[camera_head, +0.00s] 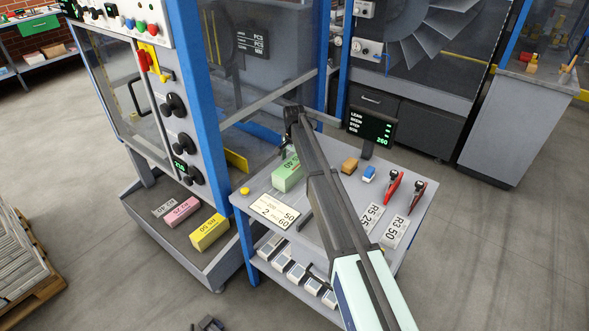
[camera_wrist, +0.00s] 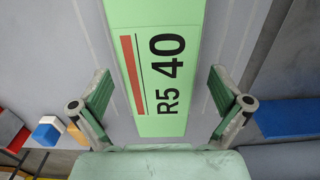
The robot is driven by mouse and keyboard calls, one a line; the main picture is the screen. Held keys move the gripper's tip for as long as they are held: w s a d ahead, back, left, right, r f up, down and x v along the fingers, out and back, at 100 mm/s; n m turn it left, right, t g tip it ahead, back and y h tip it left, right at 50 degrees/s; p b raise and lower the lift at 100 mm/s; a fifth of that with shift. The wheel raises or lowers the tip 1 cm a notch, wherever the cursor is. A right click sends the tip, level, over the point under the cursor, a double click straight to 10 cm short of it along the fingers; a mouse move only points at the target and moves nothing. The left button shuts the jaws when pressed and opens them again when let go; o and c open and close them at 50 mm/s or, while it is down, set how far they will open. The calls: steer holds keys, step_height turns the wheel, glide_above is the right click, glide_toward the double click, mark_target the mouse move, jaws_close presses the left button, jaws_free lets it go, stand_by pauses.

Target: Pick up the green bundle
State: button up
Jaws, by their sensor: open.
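The green bundle (camera_head: 287,173) lies on the grey table beside the machine, partly hidden behind my arm. In the wrist view the green bundle (camera_wrist: 160,65) shows its flat top, with "R5 40" and a red stripe on it. My gripper (camera_wrist: 160,92) is open, with one finger on either side of the bundle and visible gaps between the fingers and its edges. Nothing is held. In the head view my gripper (camera_head: 281,145) is small and dark at the bundle's far end. How far the fingertips are above the table cannot be told.
A yellow bundle (camera_head: 209,232) and a pink bundle (camera_head: 181,212) lie on the machine's low ledge at left. A printed card (camera_head: 274,211), a brown block (camera_head: 349,165), a blue-and-white block (camera_head: 369,174) and a red-handled tool (camera_head: 392,185) are on the table. A display (camera_head: 371,124) stands behind.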

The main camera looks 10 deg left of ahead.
steer(key=shift+f+p, duration=0.75)
steer(key=shift+f, duration=1.45)
steer(key=c, duration=1.7)
steer(key=shift+r, duration=0.1)
steer(key=shift+c, duration=0.7)
steer(key=shift+w, duration=0.1)
